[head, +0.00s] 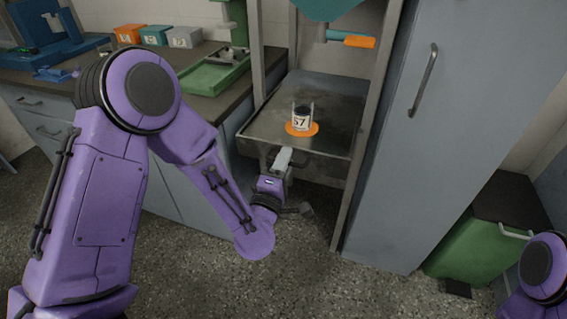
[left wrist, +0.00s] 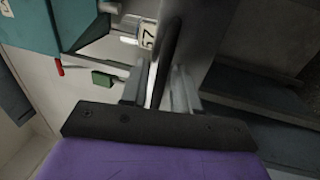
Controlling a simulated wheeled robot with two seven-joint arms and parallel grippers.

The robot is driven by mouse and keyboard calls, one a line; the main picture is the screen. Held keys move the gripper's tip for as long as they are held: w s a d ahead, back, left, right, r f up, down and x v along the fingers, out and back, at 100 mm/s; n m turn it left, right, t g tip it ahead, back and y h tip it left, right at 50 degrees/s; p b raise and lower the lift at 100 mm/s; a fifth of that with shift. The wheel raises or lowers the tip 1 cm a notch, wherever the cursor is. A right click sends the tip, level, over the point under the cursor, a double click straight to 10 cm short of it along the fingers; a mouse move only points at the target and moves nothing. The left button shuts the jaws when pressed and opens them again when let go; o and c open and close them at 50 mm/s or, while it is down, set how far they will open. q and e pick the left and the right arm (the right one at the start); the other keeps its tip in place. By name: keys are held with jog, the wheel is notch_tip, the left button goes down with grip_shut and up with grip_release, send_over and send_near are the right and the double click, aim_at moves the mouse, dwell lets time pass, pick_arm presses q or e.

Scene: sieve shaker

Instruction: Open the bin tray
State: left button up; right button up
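The grey metal tray (head: 335,143) sits in the upright frame at the centre of the head view. A dark handle bar (left wrist: 168,55) runs along its front and passes between the fingers in the left wrist view. My left gripper (head: 283,161) is at the tray's front edge. It also shows in the left wrist view (left wrist: 160,88), its two fingers apart, one on each side of the bar, with a narrow light gap beside it. Contact with the bar cannot be made out. My right gripper is outside the views.
A cup labelled 57 (head: 301,119) stands on an orange disc (head: 302,129) on the tray. A tall grey cabinet (head: 410,170) is close on the right, with a green bin (head: 470,243) beyond it. A counter (head: 225,95) is at the left. Floor in front is free.

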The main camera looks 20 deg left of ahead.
pick_arm(q)
jog(key=s+f+p, duration=0.2)
jog(key=s, duration=0.8)
jog(key=shift+s+d, duration=0.15)
jog(key=shift+d, duration=0.15)
